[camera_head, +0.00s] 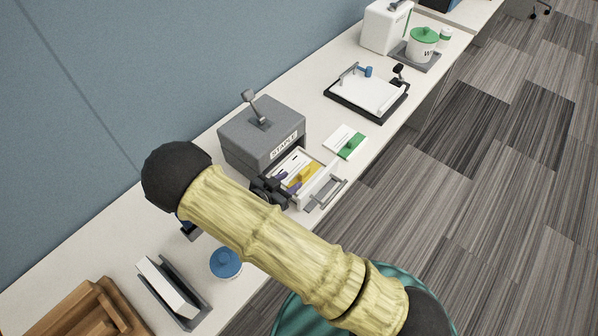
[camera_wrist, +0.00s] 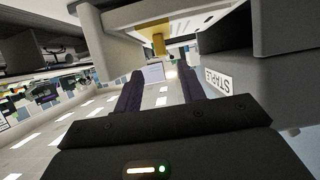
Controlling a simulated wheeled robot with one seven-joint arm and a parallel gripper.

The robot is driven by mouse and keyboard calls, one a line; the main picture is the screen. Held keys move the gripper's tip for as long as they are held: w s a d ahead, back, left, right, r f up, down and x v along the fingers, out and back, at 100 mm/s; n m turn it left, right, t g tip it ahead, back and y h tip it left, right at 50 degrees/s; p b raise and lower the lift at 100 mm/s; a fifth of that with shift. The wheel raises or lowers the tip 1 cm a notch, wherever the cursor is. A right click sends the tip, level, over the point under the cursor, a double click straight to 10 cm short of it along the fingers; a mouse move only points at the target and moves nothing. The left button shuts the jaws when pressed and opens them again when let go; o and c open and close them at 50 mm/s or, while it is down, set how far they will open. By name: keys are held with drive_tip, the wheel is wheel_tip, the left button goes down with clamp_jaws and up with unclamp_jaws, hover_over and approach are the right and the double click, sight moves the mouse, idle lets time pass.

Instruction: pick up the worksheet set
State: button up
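A white paper set with a yellow band and raised yellow tab (camera_head: 302,175), which I take for the worksheet set, lies in the open drawer (camera_head: 325,187) of the grey box labelled STAPLE (camera_head: 258,135). My gripper (camera_head: 289,187) is at the drawer's near-left side, its purple fingers close to the yellow tab. In the wrist view, the two fingers of my gripper (camera_wrist: 160,72) stand apart with nothing seen between them. The yellow tab (camera_wrist: 157,40) shows above the fingertips there, under a pale panel. Whether a finger touches it, I cannot tell.
A white and green paper set (camera_head: 345,142) lies right of the STAPLE box. A blue-lidded pot (camera_head: 226,262), a dark holder (camera_head: 172,287) and a wooden rack (camera_head: 88,312) stand at the near end.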

sight(300, 174)
drive_tip(key=shift+p+x, duration=0.8)
drive_tip(key=shift+x, duration=1.5)
drive_tip(key=shift+w+a+f, duration=0.1)
drive_tip(key=shift+a, duration=0.05)
clamp_jaws()
